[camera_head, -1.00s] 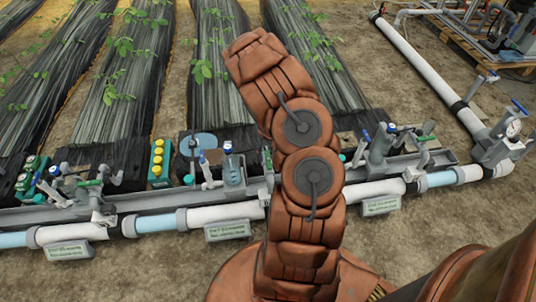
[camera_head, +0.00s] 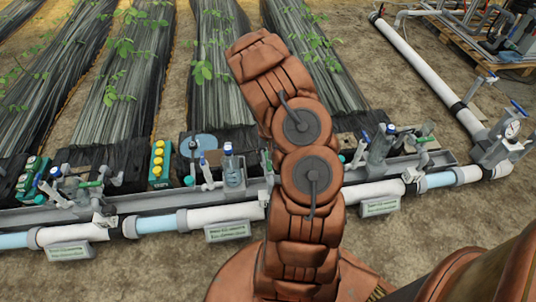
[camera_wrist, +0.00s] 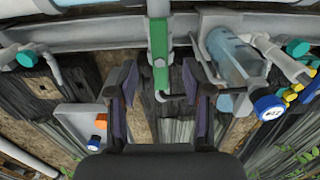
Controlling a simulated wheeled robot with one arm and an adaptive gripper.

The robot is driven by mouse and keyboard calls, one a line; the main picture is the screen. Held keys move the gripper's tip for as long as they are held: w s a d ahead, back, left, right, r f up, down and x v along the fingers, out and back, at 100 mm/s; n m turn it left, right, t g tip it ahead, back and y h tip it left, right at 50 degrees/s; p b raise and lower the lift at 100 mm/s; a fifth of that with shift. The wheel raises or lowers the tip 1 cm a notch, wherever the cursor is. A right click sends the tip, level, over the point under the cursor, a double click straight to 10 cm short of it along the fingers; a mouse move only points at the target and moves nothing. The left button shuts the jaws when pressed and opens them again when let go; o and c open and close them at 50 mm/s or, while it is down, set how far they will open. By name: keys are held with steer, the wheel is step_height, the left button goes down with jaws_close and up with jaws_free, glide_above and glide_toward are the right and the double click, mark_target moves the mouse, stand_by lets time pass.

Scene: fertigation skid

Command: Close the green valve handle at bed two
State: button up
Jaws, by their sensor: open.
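A green valve handle (camera_wrist: 160,66) is in the wrist view, hanging from a grey pipe fitting near the top middle. It points toward my gripper. My gripper (camera_wrist: 160,84) is open, with one dark finger on each side of the handle and a gap visible on both sides. In the head view a sliver of a green handle (camera_head: 267,160) shows beside my arm, which hides most of that spot and my gripper. I cannot tell from the head view which bed this handle belongs to.
A clear bottle with a blue cap (camera_wrist: 268,108) sits close right of my gripper. An orange-and-white part (camera_wrist: 100,121) is at lower left. In the head view, a grey trough and white pipe (camera_head: 240,212) run across, with label plates (camera_head: 228,231) in front. Bare soil lies in front.

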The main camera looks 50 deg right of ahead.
mark_target(268, 161)
steer(key=shift+f+b, duration=0.45)
steer(key=shift+f, duration=1.85)
jaws_close()
